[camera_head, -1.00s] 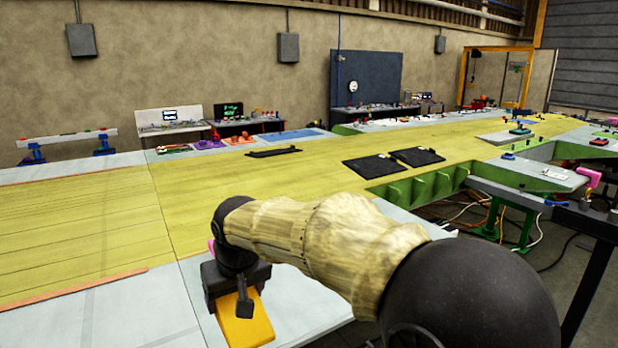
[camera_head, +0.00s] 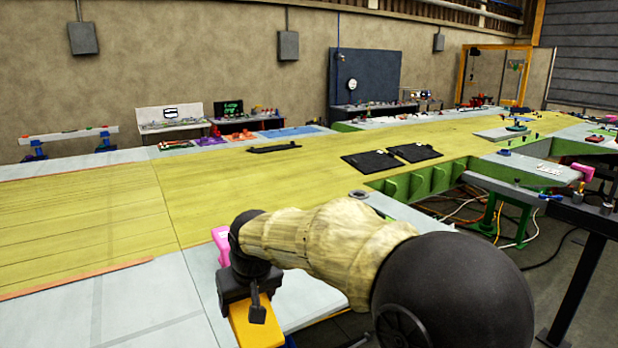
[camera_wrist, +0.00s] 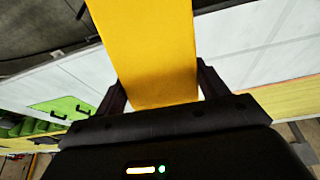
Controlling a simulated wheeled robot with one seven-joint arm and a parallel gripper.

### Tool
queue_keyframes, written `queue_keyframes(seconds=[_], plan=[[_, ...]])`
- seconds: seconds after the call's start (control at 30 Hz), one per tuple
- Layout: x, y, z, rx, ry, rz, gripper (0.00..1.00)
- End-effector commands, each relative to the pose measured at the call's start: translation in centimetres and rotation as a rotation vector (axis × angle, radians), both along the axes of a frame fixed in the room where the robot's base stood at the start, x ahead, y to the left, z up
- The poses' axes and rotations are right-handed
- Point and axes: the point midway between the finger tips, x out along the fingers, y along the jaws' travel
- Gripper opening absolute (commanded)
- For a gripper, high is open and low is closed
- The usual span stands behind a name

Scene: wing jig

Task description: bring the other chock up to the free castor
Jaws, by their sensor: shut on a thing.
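My gripper (camera_head: 247,300) is shut on a yellow chock (camera_head: 257,328). It holds the chock below my wrist, in front of the near pale edge of the wing panel in the head camera view. In the wrist view the yellow chock (camera_wrist: 148,50) fills the upper middle, between the two dark fingers of my gripper (camera_wrist: 155,100). The chock's lower end is cut off by the bottom of the head view. I see no castor and no second chock in either view.
The long yellow-green wing panel (camera_head: 110,220) lies behind my arm, with dark mats (camera_head: 371,162) on it. A pink block (camera_head: 222,245) shows just behind my wrist. Green ribs (camera_head: 418,182), a green stand with cables and a dark post (camera_head: 575,285) stand at right.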

Motion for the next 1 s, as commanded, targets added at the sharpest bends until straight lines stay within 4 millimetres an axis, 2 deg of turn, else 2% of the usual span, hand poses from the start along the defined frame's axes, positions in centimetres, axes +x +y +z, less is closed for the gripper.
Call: queue_keyframes(seconds=[0.27,0.37,0.7,1.0], plan=[[2.1,-2.4,-4.8,0.009,0.006,-0.053,0.15],[3.1,-4.0,-7.7,0.013,0.009,-0.085,0.15],[5.5,-11.0,-18.1,0.022,0.014,-0.216,0.15],[5.3,-18.0,-26.8,0.018,0.010,-0.338,0.15]])
